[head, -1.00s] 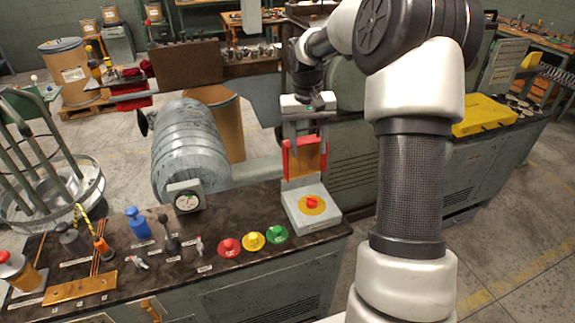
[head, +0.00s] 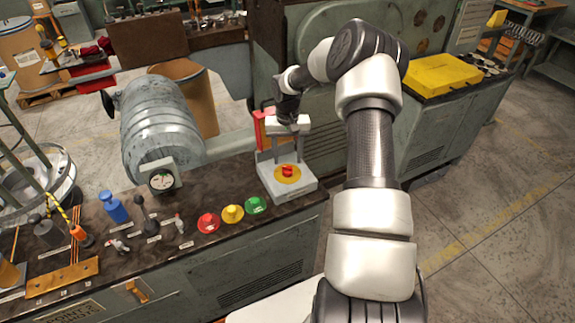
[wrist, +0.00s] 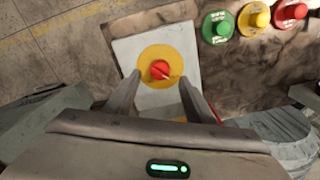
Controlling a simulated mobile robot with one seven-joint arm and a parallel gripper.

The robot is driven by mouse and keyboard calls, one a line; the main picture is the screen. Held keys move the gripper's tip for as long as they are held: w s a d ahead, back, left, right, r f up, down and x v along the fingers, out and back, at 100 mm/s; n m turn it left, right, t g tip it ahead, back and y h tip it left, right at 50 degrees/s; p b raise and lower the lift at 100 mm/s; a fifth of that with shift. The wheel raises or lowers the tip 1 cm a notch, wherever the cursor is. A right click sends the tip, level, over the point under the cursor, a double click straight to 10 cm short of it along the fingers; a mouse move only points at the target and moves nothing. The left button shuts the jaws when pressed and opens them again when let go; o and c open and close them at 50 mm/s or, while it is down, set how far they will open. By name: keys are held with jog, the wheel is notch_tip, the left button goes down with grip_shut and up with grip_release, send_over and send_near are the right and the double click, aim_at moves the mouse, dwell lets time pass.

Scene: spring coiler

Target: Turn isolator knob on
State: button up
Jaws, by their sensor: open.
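The isolator knob (head: 287,171) is red and sits on a round yellow plate (head: 279,179) on a pale grey box (head: 309,185) at the right end of the bench. The knob also shows in the wrist view (wrist: 160,70), between and just beyond my two fingers, with a small pale mark on it. My gripper (head: 285,152) is above the knob, pointing down at it; in the wrist view my gripper (wrist: 163,86) is open, with a finger on either side of the knob. I cannot tell how far above the knob the fingertips are.
Red (head: 208,222), yellow (head: 232,213) and green (head: 255,205) push buttons stand left of the box. A red guard (head: 263,128) rises behind the box. Levers and a gauge (head: 161,180) are further left. The floor right of the bench is clear.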

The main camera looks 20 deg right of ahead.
aim_at(288, 167)
notch_tip(288, 167, down, 5)
dwell(0.3)
jog(key=c, duration=1.1)
